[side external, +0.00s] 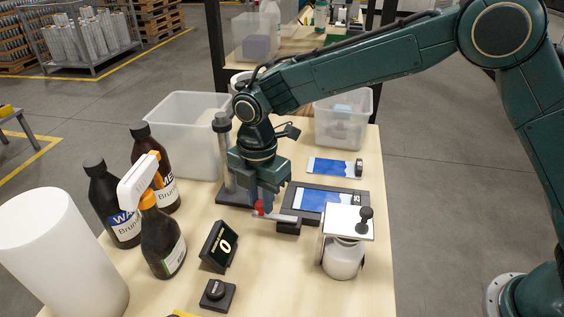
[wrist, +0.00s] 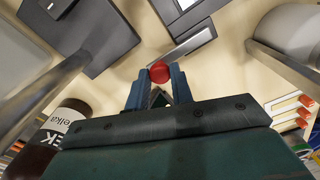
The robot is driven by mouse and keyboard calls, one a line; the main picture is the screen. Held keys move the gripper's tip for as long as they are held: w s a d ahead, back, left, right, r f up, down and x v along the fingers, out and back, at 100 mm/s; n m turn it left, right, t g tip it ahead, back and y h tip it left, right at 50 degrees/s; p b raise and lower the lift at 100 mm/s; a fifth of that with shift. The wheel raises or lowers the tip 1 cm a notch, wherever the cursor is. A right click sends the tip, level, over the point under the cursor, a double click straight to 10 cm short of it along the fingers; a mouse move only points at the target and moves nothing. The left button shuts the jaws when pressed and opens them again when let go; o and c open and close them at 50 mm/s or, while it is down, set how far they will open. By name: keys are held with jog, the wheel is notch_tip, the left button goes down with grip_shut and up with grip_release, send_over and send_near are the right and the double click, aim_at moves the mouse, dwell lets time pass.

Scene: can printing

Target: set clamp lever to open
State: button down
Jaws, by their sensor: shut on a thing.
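The clamp lever has a round red knob (side external: 259,207) and a grey metal bar (side external: 281,217) that runs to the right, in front of the dark printing fixture (side external: 312,199). In the wrist view the red knob (wrist: 160,72) sits between the fingertips, and the bar (wrist: 186,45) leads up and to the right. My gripper (side external: 263,205) points down at the left end of the lever and is shut on the red knob. The fingers (wrist: 158,84) partly hide the knob in the wrist view. A blue and white printed sheet lies in the fixture.
A grey post (side external: 223,150) stands close behind my gripper. Clear bins (side external: 183,130) are behind.

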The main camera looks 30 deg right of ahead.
aim_at(261, 203)
jog(key=shift+a+r, duration=0.1)
jog(key=c, duration=1.2)
grip_release()
notch_tip(261, 203, up, 14)
